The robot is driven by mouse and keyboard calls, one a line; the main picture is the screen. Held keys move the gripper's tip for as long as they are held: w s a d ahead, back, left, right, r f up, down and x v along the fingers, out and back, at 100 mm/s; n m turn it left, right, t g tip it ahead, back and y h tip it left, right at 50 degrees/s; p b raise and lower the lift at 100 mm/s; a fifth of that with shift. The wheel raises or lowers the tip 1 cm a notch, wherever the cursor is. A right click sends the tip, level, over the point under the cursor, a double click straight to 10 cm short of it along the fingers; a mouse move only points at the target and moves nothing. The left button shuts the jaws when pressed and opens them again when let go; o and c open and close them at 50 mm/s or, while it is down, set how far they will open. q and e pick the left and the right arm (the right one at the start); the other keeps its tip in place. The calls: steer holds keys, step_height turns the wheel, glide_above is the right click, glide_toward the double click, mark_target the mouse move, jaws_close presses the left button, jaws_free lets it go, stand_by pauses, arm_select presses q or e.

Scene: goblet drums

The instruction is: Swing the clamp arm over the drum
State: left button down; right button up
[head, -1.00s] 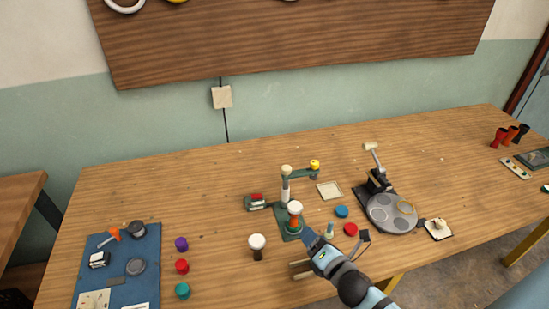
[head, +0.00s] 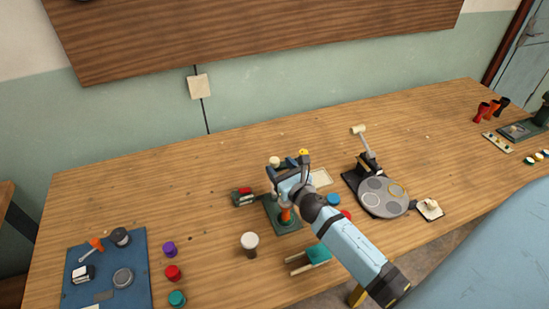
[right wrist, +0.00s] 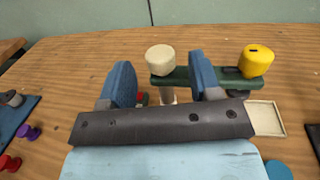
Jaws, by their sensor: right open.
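The clamp stand has a green base (head: 287,227) and a green clamp arm (right wrist: 223,77), with a cream knob (right wrist: 160,59) at its post and a yellow knob (right wrist: 257,60) at its far end. In the head view the yellow knob (head: 303,152) points back right, away from the drum. The orange drum (head: 286,215) stands on the base, its top hidden by my right gripper. My right gripper (right wrist: 162,82) is open at the clamp; the cream knob and part of the arm show between and behind its fingers. I cannot tell whether they touch. My left gripper is not in view.
A white-topped dark drum (head: 250,242) stands front left of the clamp. A wooden rack (head: 299,264) with a teal piece is in front. A grey turntable (head: 383,197) stands right, a blue mat (head: 105,270) left. A square cream tray (head: 321,178) lies behind the gripper.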

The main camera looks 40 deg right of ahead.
mark_target(277, 164)
steer(key=shift+w+d, duration=0.15)
steer(key=shift+w, duration=1.65)
jaws_close()
